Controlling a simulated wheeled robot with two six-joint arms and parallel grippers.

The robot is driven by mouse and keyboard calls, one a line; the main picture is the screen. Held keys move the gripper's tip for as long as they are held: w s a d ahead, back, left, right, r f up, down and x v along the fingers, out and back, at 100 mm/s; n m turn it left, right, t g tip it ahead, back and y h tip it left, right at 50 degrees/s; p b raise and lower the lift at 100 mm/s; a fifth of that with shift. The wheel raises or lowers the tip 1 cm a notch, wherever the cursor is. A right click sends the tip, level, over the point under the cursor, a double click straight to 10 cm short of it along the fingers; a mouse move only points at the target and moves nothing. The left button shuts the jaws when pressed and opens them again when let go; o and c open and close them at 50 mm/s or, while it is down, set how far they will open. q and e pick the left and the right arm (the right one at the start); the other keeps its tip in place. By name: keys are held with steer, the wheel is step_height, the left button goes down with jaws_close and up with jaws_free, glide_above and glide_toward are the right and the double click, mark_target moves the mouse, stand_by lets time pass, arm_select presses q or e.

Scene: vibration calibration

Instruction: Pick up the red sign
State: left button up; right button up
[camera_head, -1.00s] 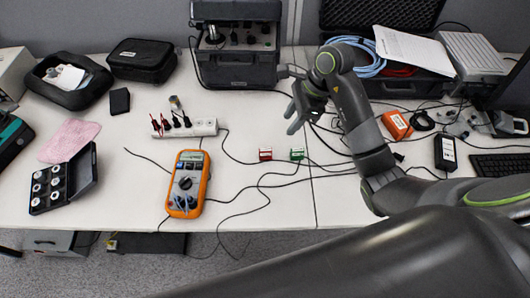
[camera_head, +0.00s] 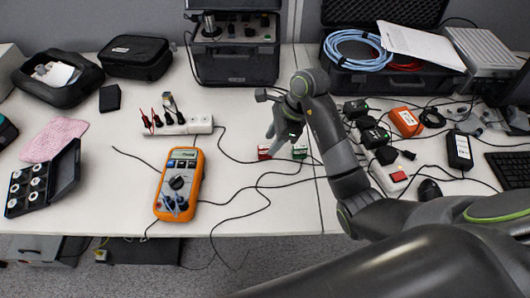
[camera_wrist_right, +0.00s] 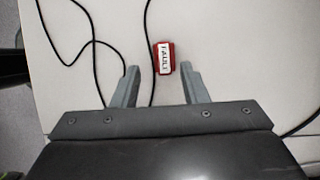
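The red sign (camera_head: 264,152) stands on the white table near its middle, just left of a green sign (camera_head: 299,152). In the right wrist view the red sign (camera_wrist_right: 164,57) shows a white label reading "FAULT" and lies ahead of the fingertips, between their lines. My right gripper (camera_head: 283,134) is above the table close to both signs. It is open and empty in the right wrist view (camera_wrist_right: 160,72), and a black cable runs between its fingers. My left gripper is not in view.
Black cables cross the table around the signs. An orange multimeter (camera_head: 179,184) and a white power strip (camera_head: 186,126) are to the left. A black case (camera_head: 234,66) stands behind. Several black adapters and an orange box (camera_head: 406,122) are to the right.

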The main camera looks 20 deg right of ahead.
mark_target(265, 147)
steer(key=x, duration=0.4)
steer(key=shift+w+a+f, duration=0.2)
steer(key=shift+w+a, duration=0.05)
steer(key=shift+w, duration=0.1)
steer(key=c, duration=0.8)
